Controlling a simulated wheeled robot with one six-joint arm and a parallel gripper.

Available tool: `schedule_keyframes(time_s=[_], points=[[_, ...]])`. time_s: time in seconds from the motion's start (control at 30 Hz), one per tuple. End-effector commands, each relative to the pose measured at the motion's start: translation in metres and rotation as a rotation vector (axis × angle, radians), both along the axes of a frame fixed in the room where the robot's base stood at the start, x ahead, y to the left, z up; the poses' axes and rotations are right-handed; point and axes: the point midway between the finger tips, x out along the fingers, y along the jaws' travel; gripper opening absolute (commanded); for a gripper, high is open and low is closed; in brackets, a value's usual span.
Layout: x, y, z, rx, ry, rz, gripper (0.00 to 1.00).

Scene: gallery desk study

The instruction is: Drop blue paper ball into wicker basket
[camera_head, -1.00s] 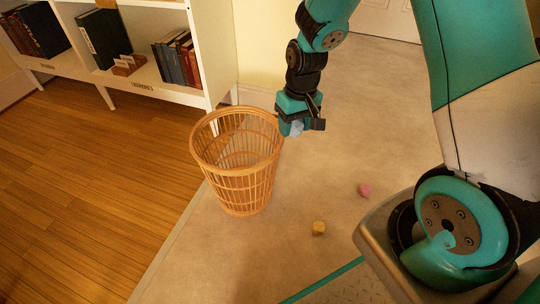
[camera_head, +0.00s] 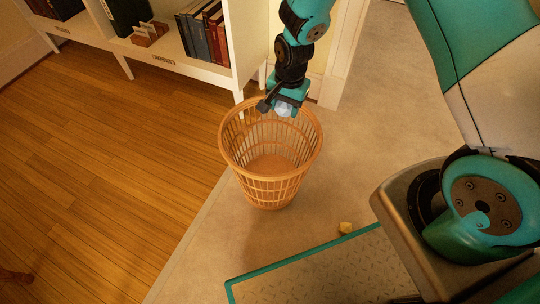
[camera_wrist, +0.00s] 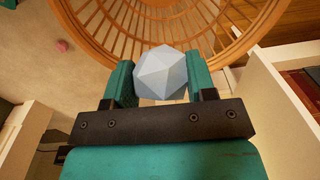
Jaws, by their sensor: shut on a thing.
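The blue paper ball (camera_wrist: 165,73) looks pale blue and faceted, and sits between my gripper's two fingers in the wrist view. In the head view the ball (camera_head: 284,110) shows under my gripper (camera_head: 284,107), which is shut on it. The wicker basket (camera_head: 270,185) is a round, slatted orange-brown basket standing upright on the floor. My gripper is at the far rim of the basket, seemingly above it. In the wrist view the basket (camera_wrist: 228,50) lies beyond the ball, and part of its opening is hidden by the ball and fingers.
A white bookshelf (camera_head: 245,50) with books stands close behind the basket at the left. The wooden floor at the left is mostly clear.

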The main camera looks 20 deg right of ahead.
Motion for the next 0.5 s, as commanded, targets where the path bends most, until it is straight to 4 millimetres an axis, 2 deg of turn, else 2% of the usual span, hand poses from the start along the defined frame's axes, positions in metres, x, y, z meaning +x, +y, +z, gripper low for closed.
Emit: schedule_keyframes(time_s=[0.1, 0.2, 0.5], points=[[0.002, 0.014, -0.009, 0.002, -0.002, -0.120, 0.29], [0.003, 0.020, -0.014, 0.005, -0.004, -0.186, 0.29], [0.003, 0.021, -0.034, 0.006, -0.005, -0.225, 0.29]])
